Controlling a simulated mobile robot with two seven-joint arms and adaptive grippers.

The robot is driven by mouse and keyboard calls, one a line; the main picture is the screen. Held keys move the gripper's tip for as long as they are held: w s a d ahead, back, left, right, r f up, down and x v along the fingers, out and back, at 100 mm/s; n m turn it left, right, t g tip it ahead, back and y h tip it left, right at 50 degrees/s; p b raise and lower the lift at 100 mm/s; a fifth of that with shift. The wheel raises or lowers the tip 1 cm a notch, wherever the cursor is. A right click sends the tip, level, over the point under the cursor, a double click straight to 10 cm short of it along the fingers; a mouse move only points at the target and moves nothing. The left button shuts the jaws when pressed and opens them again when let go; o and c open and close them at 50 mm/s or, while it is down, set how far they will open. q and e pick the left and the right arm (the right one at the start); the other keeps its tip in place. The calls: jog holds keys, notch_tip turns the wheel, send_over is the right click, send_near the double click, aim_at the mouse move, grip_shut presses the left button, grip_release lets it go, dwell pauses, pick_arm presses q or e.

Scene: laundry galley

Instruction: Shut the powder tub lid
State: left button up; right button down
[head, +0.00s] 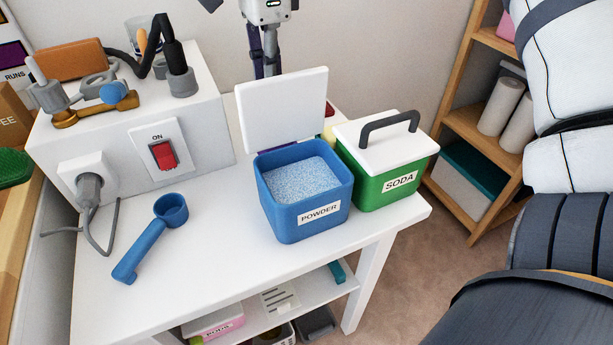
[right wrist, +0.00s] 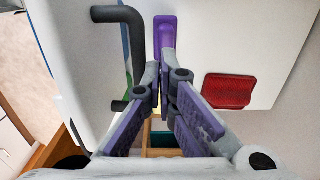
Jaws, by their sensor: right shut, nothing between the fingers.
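The blue powder tub (head: 304,212) stands on the white table, full of pale blue powder (head: 302,180). Its white lid (head: 283,108) is open, standing up at the tub's back edge and leaning backward. My right gripper (head: 267,60) is behind the lid, pointing down, with its fingertips hidden by the lid's top edge. In the right wrist view its purple fingers (right wrist: 164,88) are closed together and hold nothing. I cannot tell whether they touch the lid. My left gripper is in neither view.
A green soda tub (head: 390,178) with a dark lid handle (head: 390,124) stands close against the powder tub's right side. A blue scoop (head: 152,238) lies to the left. A white box with a red switch (head: 163,154) is at back left. The front of the table is clear.

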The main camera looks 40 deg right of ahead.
jog(key=shift+f, duration=0.15)
jog(key=shift+s+a+r, duration=0.15)
jog(key=shift+s+r, duration=0.4)
jog(key=shift+s, duration=0.35)
jog(key=shift+s+a+r, duration=0.15)
jog(key=shift+s, duration=0.25)
jog(key=shift+s+a+r, duration=0.1)
jog(key=shift+s+r, duration=0.05)
jog(key=shift+s, duration=0.3)
